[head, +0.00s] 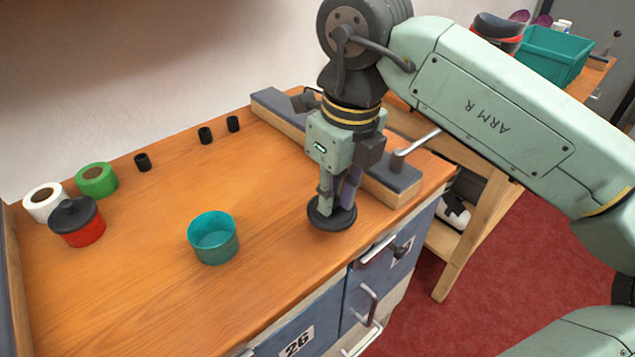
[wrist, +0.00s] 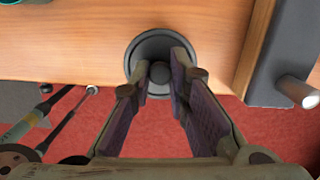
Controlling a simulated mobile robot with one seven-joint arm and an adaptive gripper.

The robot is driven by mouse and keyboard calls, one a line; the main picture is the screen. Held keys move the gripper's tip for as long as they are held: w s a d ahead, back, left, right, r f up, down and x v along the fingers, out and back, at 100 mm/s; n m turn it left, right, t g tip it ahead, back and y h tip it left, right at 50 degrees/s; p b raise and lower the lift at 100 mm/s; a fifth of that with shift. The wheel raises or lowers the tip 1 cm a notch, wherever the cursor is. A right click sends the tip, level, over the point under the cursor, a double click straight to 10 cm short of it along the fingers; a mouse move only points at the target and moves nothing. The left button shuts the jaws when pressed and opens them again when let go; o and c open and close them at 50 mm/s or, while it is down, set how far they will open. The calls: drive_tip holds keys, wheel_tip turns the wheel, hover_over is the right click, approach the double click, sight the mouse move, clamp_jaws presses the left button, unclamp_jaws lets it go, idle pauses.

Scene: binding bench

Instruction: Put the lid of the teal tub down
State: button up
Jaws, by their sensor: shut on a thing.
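The teal tub (head: 214,241) stands open and upright on the wooden bench top in the head view, left of my gripper. A sliver of it shows at the top left of the wrist view. The dark round lid (head: 332,221) is under my gripper (head: 336,203), near the bench's front edge and right of the tub. In the wrist view my fingers (wrist: 160,82) are shut on the knob of the lid (wrist: 148,46). The lid appears level and very low over the bench; I cannot tell whether it touches the wood.
A red tub with a dark lid (head: 78,223), a white roll (head: 44,203) and a green roll (head: 97,180) stand at the left. Small black cylinders (head: 205,135) stand along the back. A grey-topped wooden rail (head: 390,186) lies right of the gripper. The bench middle is clear.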

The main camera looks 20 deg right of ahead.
drive_tip(key=w, duration=0.2)
drive_tip(key=w+p, duration=0.1)
drive_tip(key=w, duration=0.1)
drive_tip(key=shift+w+a+f, duration=0.15)
drive_tip(key=shift+w, duration=0.25)
drive_tip(key=shift+w+f, duration=0.25)
drive_tip(key=shift+f+p, duration=0.55)
drive_tip(key=shift+f, duration=1.05)
drive_tip(key=shift+f, duration=0.15)
drive_tip(key=o, duration=0.8)
drive_tip(key=shift+o, duration=0.2)
wheel_tip(320, 180, up, 12)
drive_tip(key=s+b, duration=0.1)
drive_tip(key=shift+s+d, duration=0.2)
drive_tip(key=shift+d, duration=0.1)
